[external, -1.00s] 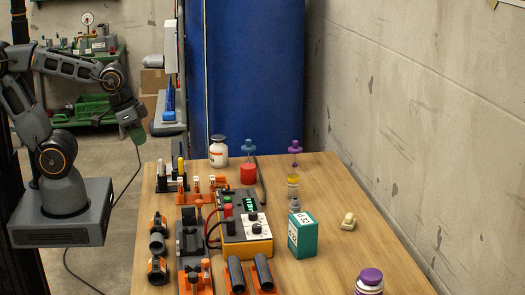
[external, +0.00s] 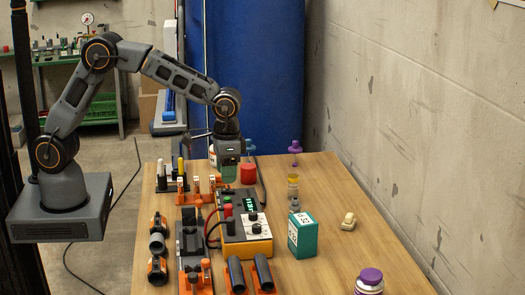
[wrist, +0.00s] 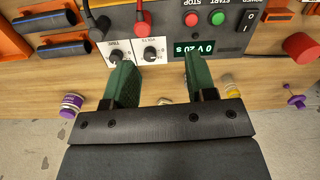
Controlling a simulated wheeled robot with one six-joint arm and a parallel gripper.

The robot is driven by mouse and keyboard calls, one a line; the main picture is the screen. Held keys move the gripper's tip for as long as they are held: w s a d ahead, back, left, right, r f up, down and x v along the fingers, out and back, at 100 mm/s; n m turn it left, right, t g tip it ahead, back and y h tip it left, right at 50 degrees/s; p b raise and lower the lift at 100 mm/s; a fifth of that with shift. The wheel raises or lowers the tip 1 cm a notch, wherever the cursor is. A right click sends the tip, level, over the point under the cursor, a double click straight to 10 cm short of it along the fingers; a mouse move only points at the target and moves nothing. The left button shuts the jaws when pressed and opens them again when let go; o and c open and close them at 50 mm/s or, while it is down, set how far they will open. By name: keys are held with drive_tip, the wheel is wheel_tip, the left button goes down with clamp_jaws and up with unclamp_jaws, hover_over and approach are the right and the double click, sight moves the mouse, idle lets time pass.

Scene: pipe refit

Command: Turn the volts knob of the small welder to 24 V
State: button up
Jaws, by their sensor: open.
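The small welder (external: 233,247) stands mid-bench, a grey and yellow box with a green lit display (wrist: 195,49). Two black knobs sit on its white panels, one (wrist: 150,53) with a label resembling "VOLTS" upside down, the other (wrist: 117,56) with one resembling "TIME". The pointer settings are too small to read. In the external view the knobs are small dark spots. My gripper (wrist: 158,64) is open and empty, its green fingers spread, with the volts knob between and beyond the tips in the wrist view. In the external view my gripper (external: 228,175) hangs above the welder's far end.
Red and black cables (wrist: 142,18) plug into the welder beside the knobs. A red cylinder (external: 249,173) stands behind the welder, a teal box (external: 302,235) to its right. Dark pipes in orange holders (external: 263,273) lie in front. The bench's right side is mostly clear.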

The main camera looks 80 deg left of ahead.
drive_tip(key=n, duration=0.2)
hover_over(252, 213)
drive_tip(key=s, duration=0.1)
drive_tip(key=w+r+n, duration=0.1)
drive_tip(key=r+n, duration=0.1)
wheel_tip(252, 213, down, 13)
drive_tip(key=shift+a+f+p, duration=0.1)
drive_tip(key=shift+p, duration=0.7)
drive_tip(key=c, duration=0.9)
